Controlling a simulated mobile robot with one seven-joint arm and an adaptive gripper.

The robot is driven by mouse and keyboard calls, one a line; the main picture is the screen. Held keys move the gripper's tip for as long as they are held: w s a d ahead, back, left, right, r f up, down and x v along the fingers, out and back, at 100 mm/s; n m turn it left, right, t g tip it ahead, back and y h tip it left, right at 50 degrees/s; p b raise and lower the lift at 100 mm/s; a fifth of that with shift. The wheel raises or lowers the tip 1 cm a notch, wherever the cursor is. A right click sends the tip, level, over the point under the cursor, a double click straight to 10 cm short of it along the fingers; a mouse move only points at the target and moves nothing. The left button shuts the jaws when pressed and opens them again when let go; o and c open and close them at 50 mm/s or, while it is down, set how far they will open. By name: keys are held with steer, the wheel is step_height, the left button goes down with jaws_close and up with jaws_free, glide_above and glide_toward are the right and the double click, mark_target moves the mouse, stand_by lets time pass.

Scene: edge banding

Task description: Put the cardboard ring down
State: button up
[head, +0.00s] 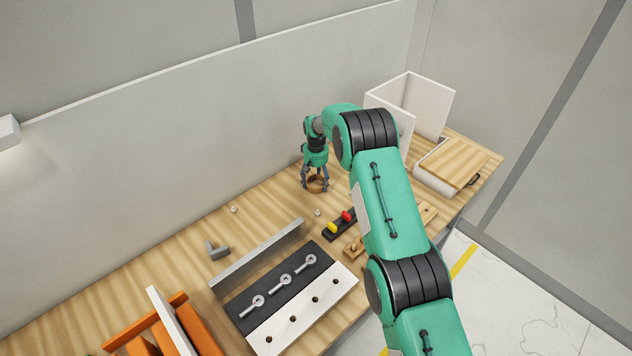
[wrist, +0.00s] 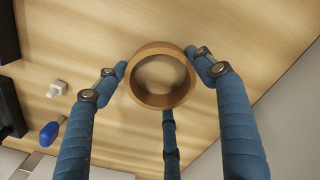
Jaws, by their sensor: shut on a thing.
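The cardboard ring (head: 317,186) is a short brown open tube at the far end of the wooden workbench. My gripper (head: 315,180) points down and its fingers are shut on the ring's outside. In the wrist view the ring (wrist: 160,101) sits between the blue fingers (wrist: 162,78), with bare wood seen through its hole. The ring is upright and at or close above the bench top; I cannot tell whether its lower edge touches. My arm hides part of the bench on the right.
A white open box (head: 430,97) and a wood-topped box (head: 455,163) stand at the back right. A black holder with red and yellow pieces (head: 340,225) lies nearer. A black plate (head: 270,290), white strip (head: 290,325) and orange parts (head: 145,325) fill the front. Bare wood surrounds the ring.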

steer(key=shift+f, duration=0.1)
steer(key=o, duration=0.9)
steer(key=shift+r+b, duration=0.4)
steer(key=shift+r, duration=5.7)
